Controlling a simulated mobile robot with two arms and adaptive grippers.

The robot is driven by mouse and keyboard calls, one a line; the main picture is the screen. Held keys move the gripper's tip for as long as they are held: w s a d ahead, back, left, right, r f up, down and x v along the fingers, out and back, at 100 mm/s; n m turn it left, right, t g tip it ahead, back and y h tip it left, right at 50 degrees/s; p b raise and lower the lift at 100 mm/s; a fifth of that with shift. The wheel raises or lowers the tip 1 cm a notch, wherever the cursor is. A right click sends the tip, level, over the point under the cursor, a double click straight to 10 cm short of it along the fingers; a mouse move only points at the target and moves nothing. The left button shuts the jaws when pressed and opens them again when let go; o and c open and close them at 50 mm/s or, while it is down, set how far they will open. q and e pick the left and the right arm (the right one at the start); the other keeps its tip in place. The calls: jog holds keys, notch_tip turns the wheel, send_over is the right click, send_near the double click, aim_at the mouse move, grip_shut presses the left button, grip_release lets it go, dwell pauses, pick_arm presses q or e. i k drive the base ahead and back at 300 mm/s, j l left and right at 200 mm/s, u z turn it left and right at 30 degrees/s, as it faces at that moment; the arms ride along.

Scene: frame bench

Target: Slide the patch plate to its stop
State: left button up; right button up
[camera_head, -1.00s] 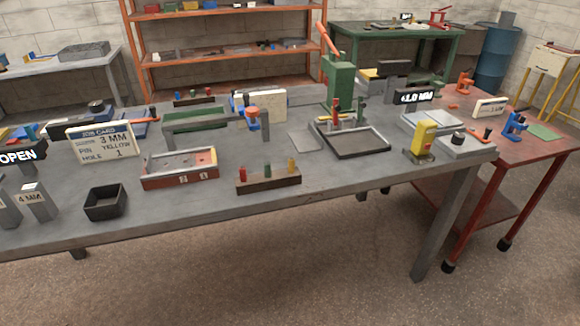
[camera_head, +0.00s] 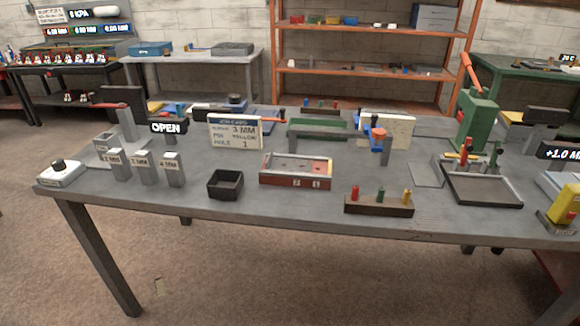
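No part is labelled as the patch plate, and I cannot tell which one it is. A red-sided fixture (camera_head: 296,172) with a light grey top and number marks on its front sits mid-bench. A thin flat grey plate (camera_head: 427,175) lies to its right, beside a dark-rimmed tray (camera_head: 483,190). A job card (camera_head: 235,132) reads 3 MM, pin yellow, hole 1. A dark pin block (camera_head: 379,206) at the front edge carries red, green and yellow pins. Neither of my grippers is in view.
An empty black bin (camera_head: 225,184) stands left of the fixture. Several grey blocks marked in MM, one of them 4 MM (camera_head: 173,169), stand further left. A white box with a black knob (camera_head: 61,173) is at the left corner. A green press (camera_head: 477,120) rises at right.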

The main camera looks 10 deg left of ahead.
aim_at(272, 164)
jog(key=i+j+z, duration=0.1)
jog(key=j+z, duration=0.25)
jog(key=j, duration=0.2)
jog(key=j+z, duration=0.3)
jog(key=j, duration=0.25)
jog(key=j+z, duration=0.35)
jog(key=j, duration=0.2)
jog(key=i, duration=0.05)
